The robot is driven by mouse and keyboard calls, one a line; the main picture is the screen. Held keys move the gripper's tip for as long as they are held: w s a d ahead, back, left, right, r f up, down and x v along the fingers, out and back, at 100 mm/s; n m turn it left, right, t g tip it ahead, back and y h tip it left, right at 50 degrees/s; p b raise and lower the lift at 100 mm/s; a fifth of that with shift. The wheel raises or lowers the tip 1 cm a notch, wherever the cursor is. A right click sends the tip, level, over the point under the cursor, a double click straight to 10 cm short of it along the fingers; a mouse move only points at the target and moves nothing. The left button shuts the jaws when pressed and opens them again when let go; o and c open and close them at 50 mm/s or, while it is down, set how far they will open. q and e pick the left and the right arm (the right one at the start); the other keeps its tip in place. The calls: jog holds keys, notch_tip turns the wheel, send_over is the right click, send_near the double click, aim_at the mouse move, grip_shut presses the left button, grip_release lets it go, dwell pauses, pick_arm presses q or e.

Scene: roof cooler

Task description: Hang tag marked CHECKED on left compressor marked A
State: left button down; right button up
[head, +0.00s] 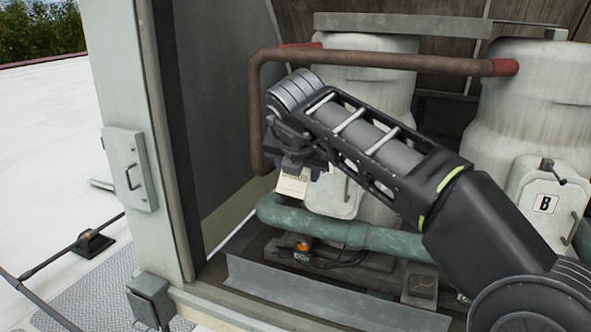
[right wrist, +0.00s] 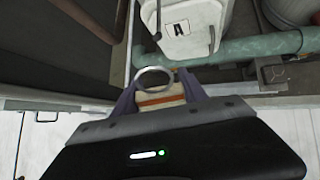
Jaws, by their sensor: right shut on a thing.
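The left compressor (head: 372,85) is a pale tank at the back of the cabinet, partly hidden by my right arm. Its terminal box with the label A (right wrist: 180,30) shows in the right wrist view, with a dark handle at each side. My right gripper (head: 298,165) is in front of this compressor and is shut on the tag. The tag (head: 292,184) is cream; in the right wrist view the tag (right wrist: 160,98) has an orange band and a metal ring at its top. The ring is apart from the box in the picture. My left gripper is not in view.
The compressor marked B (head: 540,110) stands at the right. A rusty red pipe (head: 375,60) runs across both tanks and down at the left. A green pipe (head: 335,229) crosses low in front. The cabinet's door post (head: 145,130) stands at the left.

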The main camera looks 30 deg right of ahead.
jog(key=w+d+f+p, duration=0.1)
jog(key=w+d+p, duration=0.1)
jog(key=w+d, duration=0.2)
jog(key=shift+d+f, duration=0.15)
jog(key=shift+d, duration=0.75)
dwell(0.6)
jog(key=o, duration=1.5)
jog(key=shift+c, duration=0.2)
jog(key=b+v, duration=0.1)
jog(key=v, duration=0.6)
jog(key=shift+s+r+b, duration=0.25)
jog(key=shift+b, duration=0.05)
